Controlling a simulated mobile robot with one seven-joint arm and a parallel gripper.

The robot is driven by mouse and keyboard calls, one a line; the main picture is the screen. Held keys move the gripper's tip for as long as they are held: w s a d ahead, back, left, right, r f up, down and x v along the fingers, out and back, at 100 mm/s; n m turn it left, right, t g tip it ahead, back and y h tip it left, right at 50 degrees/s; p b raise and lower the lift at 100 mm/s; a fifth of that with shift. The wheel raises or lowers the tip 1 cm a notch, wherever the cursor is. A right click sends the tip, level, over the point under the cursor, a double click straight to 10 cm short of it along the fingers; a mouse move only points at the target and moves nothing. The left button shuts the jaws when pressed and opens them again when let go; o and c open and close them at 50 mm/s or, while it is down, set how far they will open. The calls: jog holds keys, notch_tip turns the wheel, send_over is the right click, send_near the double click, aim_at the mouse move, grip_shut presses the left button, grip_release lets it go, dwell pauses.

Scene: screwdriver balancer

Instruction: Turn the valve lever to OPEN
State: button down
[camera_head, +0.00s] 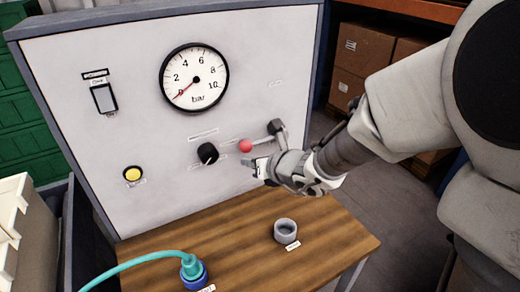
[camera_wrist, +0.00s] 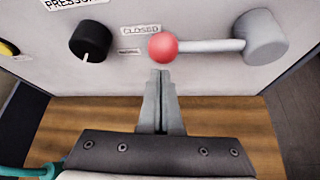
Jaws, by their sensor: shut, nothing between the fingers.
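The valve lever (camera_head: 262,138) is a grey bar with a red ball (camera_head: 245,146) on its left end and a grey hub (camera_head: 277,128) at its right, on the panel. In the wrist view the lever (camera_wrist: 212,46) lies nearly level, pointing left. Its red ball (camera_wrist: 163,46) is beside a CLOSED label (camera_wrist: 141,29). My gripper (camera_head: 251,164) is shut and empty. In the wrist view its fingertips (camera_wrist: 160,73) are just below the ball; I cannot tell whether they touch. A small label (camera_head: 276,83) above the hub is unreadable.
The panel also has a pressure gauge (camera_head: 194,77) near 0, a black knob (camera_head: 207,153), a yellow button (camera_head: 132,174) and a switch (camera_head: 104,98). On the wooden table (camera_head: 235,250) are a grey cup-like part (camera_head: 285,231) and a teal hose (camera_head: 135,262) with a blue-collared connector (camera_head: 193,274).

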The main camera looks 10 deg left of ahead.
jog(key=shift+w+r, duration=0.1)
jog(key=shift+r, duration=0.25)
jog(key=shift+r+p, duration=0.1)
jog(key=shift+p, duration=0.2)
jog(key=shift+r+p, duration=0.15)
jog(key=shift+p, duration=0.3)
